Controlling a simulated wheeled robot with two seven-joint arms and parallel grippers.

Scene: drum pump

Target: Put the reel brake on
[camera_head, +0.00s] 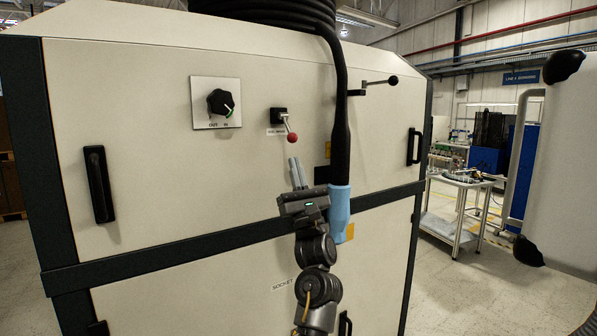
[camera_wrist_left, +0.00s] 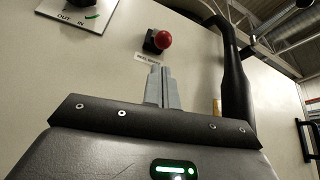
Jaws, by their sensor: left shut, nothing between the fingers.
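The reel brake is a short lever with a red ball (camera_head: 292,138) on a black mount (camera_head: 279,115), on the upper front of the pale cabinet. In the head view the lever slants down and slightly right. In the left wrist view the red ball (camera_wrist_left: 163,40) shows beyond the fingertips, with a small label below its mount. My left gripper (camera_head: 295,162) is shut and empty, its fingers pointing up just below the ball with a small gap in the picture. Its fingers (camera_wrist_left: 160,72) also show together in the left wrist view. My right gripper is out of view.
A black hose hangs close right of my left gripper, ending in a blue nozzle (camera_head: 339,208). Cabinet handles (camera_head: 99,184) stick out. A trolley (camera_head: 455,205) stands behind at right.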

